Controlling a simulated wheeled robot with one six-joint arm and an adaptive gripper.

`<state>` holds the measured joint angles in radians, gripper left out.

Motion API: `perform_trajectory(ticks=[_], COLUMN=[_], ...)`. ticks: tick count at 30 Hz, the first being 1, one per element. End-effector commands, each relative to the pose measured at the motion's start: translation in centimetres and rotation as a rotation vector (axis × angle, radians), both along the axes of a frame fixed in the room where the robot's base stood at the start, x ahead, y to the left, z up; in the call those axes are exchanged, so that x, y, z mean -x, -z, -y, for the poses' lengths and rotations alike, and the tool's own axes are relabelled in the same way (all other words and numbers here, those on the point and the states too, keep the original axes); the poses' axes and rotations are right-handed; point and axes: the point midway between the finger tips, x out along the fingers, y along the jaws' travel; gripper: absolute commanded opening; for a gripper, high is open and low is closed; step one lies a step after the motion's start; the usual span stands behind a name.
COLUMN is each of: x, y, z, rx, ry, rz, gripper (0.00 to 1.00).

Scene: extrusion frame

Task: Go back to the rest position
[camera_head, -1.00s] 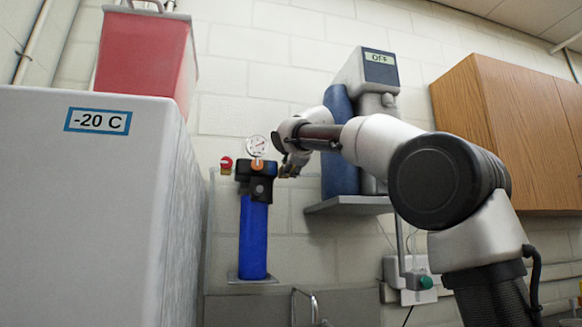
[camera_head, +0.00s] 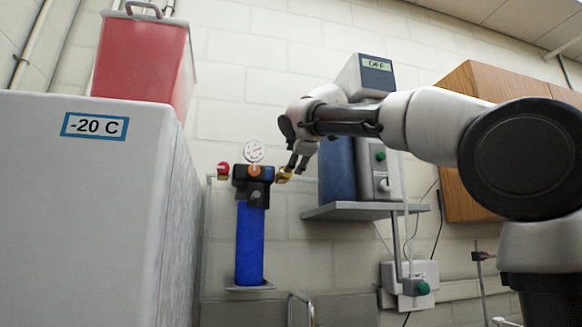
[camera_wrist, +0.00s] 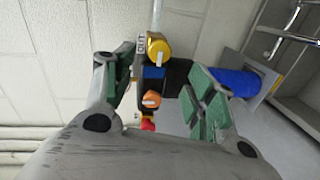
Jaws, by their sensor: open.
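My gripper (camera_head: 299,158) is in the middle of the head view, beside the upper right of a blue filter housing (camera_head: 250,243) with a black cap. It also shows in the wrist view (camera_wrist: 155,93), with its green-padded fingers spread apart and nothing held. Between and beyond the fingers are a yellow knob (camera_wrist: 158,48), an orange knob (camera_wrist: 152,99) and a red knob (camera_wrist: 148,124). Whether a finger touches the housing cannot be told. My arm reaches in from the right.
A white freezer (camera_head: 80,215) labelled -20 C fills the left, with a red container (camera_head: 143,55) on top. A shelf (camera_head: 365,211) on the wall carries a blue cylinder and a device reading OFF (camera_head: 377,65). Wooden cabinets (camera_head: 480,80) hang at the right.

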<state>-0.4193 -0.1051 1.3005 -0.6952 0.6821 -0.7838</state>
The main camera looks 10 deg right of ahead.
Motion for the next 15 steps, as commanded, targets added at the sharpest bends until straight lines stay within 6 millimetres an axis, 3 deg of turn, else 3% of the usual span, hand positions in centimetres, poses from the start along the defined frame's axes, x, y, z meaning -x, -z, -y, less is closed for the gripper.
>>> perform_trajectory(ticks=[6, 15], x=[2.3, 2.4], y=[-0.4, -0.4], z=[0.0, 0.0], rx=[0.001, 0.0], ry=[0.0, 0.0], rz=[-0.001, -0.001], gripper=[0.56, 0.56])
